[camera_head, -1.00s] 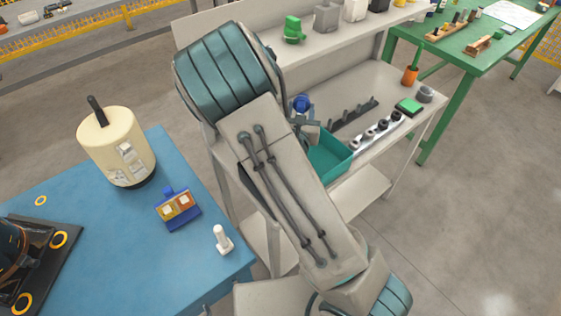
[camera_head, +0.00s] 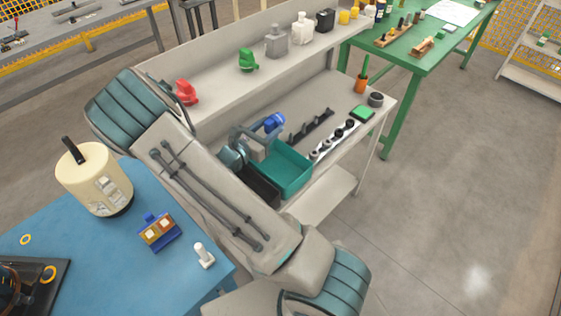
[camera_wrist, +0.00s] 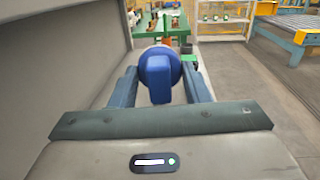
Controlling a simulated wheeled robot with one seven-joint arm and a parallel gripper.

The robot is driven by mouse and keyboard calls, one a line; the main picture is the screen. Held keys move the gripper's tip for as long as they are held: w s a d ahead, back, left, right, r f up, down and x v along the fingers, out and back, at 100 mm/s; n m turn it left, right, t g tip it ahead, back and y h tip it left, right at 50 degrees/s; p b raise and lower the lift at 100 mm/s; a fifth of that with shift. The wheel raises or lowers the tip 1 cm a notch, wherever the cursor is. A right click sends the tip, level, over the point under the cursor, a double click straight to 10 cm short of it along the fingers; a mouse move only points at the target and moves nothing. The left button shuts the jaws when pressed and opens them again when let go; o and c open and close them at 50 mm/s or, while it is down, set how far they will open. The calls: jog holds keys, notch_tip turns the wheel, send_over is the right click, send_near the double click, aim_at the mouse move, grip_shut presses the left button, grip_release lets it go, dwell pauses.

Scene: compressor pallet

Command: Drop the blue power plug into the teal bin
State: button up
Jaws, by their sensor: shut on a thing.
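The blue power plug (camera_head: 274,122) is held at the end of my arm, above and just behind the teal bin (camera_head: 287,177). My gripper (camera_wrist: 160,80) is shut on the plug. In the wrist view the blue plug (camera_wrist: 159,75) sits between the two blue-grey fingers, its round end facing away from me. In the head view my gripper (camera_head: 264,130) is near the bin's back edge, and the plug looks apart from the bin.
A dark bin (camera_head: 262,187) stands left of the teal one, partly hidden by my arm. The upper shelf (camera_head: 225,88) holds red and green plugs and bottles.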

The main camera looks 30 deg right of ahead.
jog(key=s+d+f+m+g+h+b, duration=0.1)
jog(key=s+f+m+g+b, duration=0.1)
jog(key=f, duration=0.5)
jog(key=s+m+g, duration=0.1)
jog(key=s+g, duration=0.1)
jog(key=g, duration=0.1)
jog(key=shift+m+g+h, duration=0.3)
jog(key=shift+m+g, duration=0.1)
jog(key=shift+s+d, duration=0.1)
jog(key=o, duration=1.4)
jog(key=shift+c, duration=0.2)
jog(key=s+a+b, duration=0.1)
jog(key=a+b, duration=0.2)
jog(key=a, duration=1)
jog(key=shift+s+a, duration=0.25)
jog(key=shift+a, duration=0.15)
